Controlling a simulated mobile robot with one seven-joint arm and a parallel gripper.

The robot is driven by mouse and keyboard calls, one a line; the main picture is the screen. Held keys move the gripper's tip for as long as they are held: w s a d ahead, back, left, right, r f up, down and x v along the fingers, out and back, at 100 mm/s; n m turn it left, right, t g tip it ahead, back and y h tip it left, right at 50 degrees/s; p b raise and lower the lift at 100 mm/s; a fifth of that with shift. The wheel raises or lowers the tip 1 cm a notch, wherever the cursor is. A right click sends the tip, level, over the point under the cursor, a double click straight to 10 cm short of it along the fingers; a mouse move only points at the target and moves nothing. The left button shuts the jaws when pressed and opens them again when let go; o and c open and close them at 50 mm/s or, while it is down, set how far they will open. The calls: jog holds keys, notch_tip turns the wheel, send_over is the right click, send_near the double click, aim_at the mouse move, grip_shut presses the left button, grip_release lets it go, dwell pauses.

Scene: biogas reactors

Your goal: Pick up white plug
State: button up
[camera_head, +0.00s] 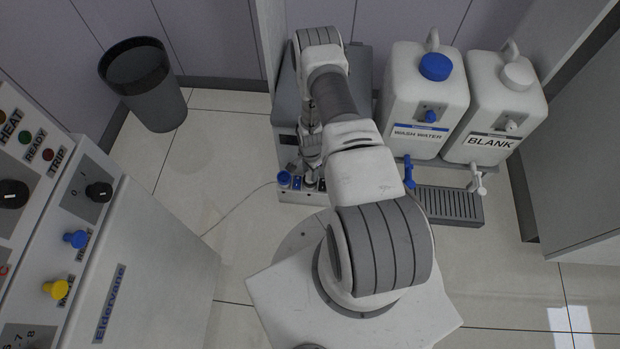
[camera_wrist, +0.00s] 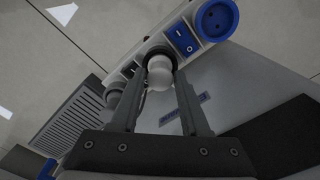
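The white plug (camera_wrist: 160,72), with a rounded pale body, sits at a dark round socket on the power strip (camera_wrist: 128,68) in the wrist view. My gripper (camera_wrist: 160,82) is open, its two fingers on either side of the plug. I cannot tell whether either finger touches it. In the head view my gripper (camera_head: 312,160) is low over the power strip (camera_head: 298,196), and my arm largely hides the plug there.
The strip also bears a blue socket (camera_wrist: 215,18), a blue switch (camera_wrist: 182,38) and a greyish plug-like part (camera_wrist: 114,92) left of the white plug. Wash-water (camera_head: 425,100) and blank (camera_head: 495,105) containers stand right, above a slotted drip tray (camera_head: 450,206). A control cabinet (camera_head: 150,240) stands left.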

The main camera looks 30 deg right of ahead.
grip_shut()
